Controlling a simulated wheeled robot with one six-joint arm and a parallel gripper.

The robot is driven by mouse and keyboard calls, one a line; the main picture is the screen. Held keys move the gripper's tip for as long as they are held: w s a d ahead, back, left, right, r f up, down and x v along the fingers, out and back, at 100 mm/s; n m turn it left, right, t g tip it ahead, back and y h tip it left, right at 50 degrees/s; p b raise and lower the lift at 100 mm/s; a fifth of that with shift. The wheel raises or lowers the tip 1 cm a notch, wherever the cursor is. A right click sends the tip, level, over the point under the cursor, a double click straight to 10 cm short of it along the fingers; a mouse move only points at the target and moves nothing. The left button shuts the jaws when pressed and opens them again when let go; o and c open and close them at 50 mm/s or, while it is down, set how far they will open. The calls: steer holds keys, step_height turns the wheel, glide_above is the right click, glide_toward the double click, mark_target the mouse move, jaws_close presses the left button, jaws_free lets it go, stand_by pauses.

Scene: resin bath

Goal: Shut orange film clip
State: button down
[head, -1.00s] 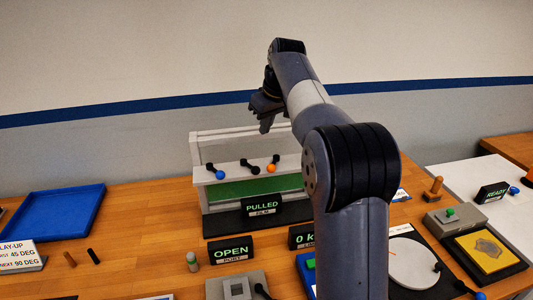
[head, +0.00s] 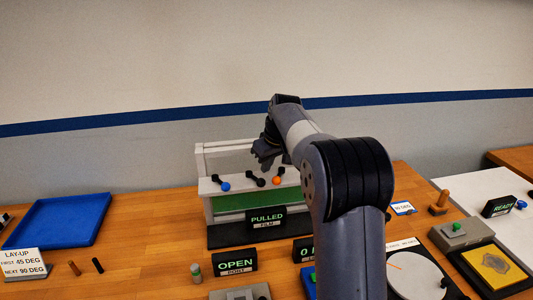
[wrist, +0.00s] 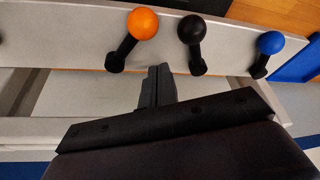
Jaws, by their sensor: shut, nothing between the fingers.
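The orange film clip (head: 277,180) is a short black lever with an orange ball on the white rail of the film frame. In the wrist view its ball (wrist: 143,24) is at the top, with its lever slanting down to the left. My gripper (head: 267,164) is just above and behind the rail. In the wrist view its fingers (wrist: 157,82) are together and empty, below the gap between the orange and black clips, with no visible contact. The black film clip (wrist: 190,29) and blue film clip (wrist: 270,43) stand to the right there. A sign (head: 266,217) reads PULLED FILM.
The black clip is close beside the orange one. A green panel (head: 236,202) is under the rail. A blue tray (head: 62,222) lies at left, and an OPEN PORT sign (head: 235,262) stands in front. My arm hides the table right of the frame.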

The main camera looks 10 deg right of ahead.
mark_target(279, 177)
steer(key=shift+s+d, duration=0.25)
steer(key=shift+s, duration=0.4)
steer(key=shift+s+d+f, duration=0.2)
steer(key=shift+s+d, duration=0.1)
steer(key=shift+s, duration=0.35)
steer(key=shift+s+d+n+y+p, duration=0.2)
steer(key=shift+d+n+y+p, duration=0.15)
steer(key=shift+n, duration=0.65)
steer(key=n, duration=0.2)
steer(key=d+n+g+y+p, duration=0.1)
steer(key=n, duration=0.1)
steer(key=shift+s+d, duration=0.15)
steer(key=shift+s, duration=0.25)
steer(key=shift+s+d, duration=0.1)
steer(key=shift+d, duration=0.4)
steer(key=shift+d+p, duration=0.3)
steer(key=shift+d, duration=0.5)
